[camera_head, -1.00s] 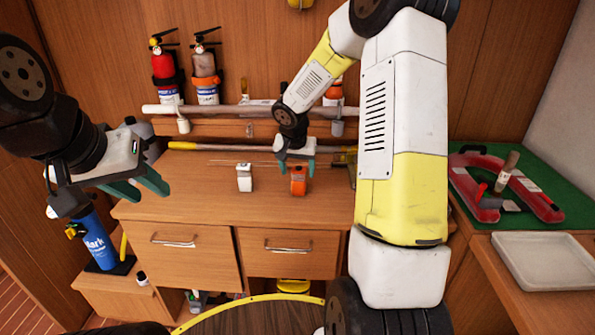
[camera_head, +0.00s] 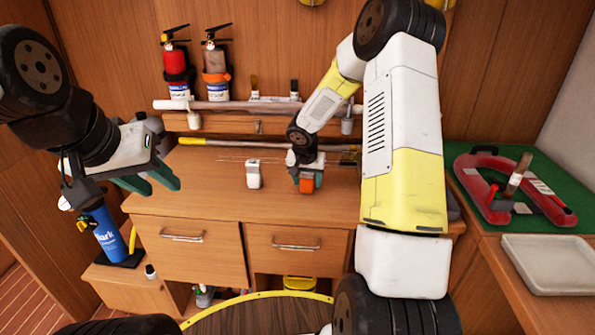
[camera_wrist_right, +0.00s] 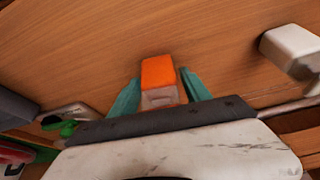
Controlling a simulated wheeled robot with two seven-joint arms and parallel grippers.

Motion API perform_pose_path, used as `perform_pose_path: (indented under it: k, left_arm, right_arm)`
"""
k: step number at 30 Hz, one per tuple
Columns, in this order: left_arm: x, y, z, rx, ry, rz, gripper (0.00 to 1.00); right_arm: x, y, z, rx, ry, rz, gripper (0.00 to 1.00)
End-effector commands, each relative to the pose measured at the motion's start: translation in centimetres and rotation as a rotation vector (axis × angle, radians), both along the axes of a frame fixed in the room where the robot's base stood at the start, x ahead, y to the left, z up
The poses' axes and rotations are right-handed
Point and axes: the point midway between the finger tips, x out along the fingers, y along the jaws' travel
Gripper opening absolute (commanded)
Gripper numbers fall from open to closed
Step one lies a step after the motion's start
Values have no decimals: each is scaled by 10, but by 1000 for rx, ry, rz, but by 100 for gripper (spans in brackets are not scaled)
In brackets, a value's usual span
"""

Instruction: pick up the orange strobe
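The orange strobe (camera_head: 307,186) is on the wooden counter (camera_head: 205,195), partly hidden by my right gripper. In the right wrist view the strobe (camera_wrist_right: 158,73) lies between the two teal fingers of my right gripper (camera_wrist_right: 160,85), one close along each side. I cannot tell whether they press on it. In the head view my right gripper (camera_head: 307,180) is low at the counter, over the strobe. My left gripper (camera_head: 155,184) is open and empty, left of the counter, well away from the strobe.
A white strobe-like object (camera_head: 253,175) stands left of the orange one. Thin rods (camera_head: 245,160) lie behind them. Two extinguishers (camera_head: 176,75) hang on the wall. A red horseshoe-shaped item (camera_head: 480,185) and a pale tray (camera_head: 548,263) lie at right. The counter's front left is clear.

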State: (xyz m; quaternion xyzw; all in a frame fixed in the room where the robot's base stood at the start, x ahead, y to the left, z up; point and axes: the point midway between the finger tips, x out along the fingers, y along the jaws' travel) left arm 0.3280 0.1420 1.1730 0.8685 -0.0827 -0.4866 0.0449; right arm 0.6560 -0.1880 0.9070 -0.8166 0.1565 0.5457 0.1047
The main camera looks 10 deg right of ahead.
Motion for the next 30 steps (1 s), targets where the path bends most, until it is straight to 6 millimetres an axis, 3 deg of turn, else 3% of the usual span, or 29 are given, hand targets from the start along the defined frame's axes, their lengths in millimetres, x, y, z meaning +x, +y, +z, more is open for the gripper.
perform_pose_path:
  k: [1, 8, 19, 27, 30]
  left_arm:
    - [0, 0, 0, 0, 0, 0, 36]
    - [0, 0, 0, 0, 0, 0, 36]
    - [0, 0, 0, 0, 0, 0, 36]
    - [0, 0, 0, 0, 0, 0, 36]
    - [0, 0, 0, 0, 0, 0, 36]
  right_arm:
    - [0, 0, 0, 0, 0, 0, 44]
    - [0, 0, 0, 0, 0, 0, 0]
    - [1, 0, 6, -1, -2, 0, 0]
    - [1, 0, 38, 1, -6, -1, 0]
    - [-19, 7, 39, -3, 0, 5, 0]
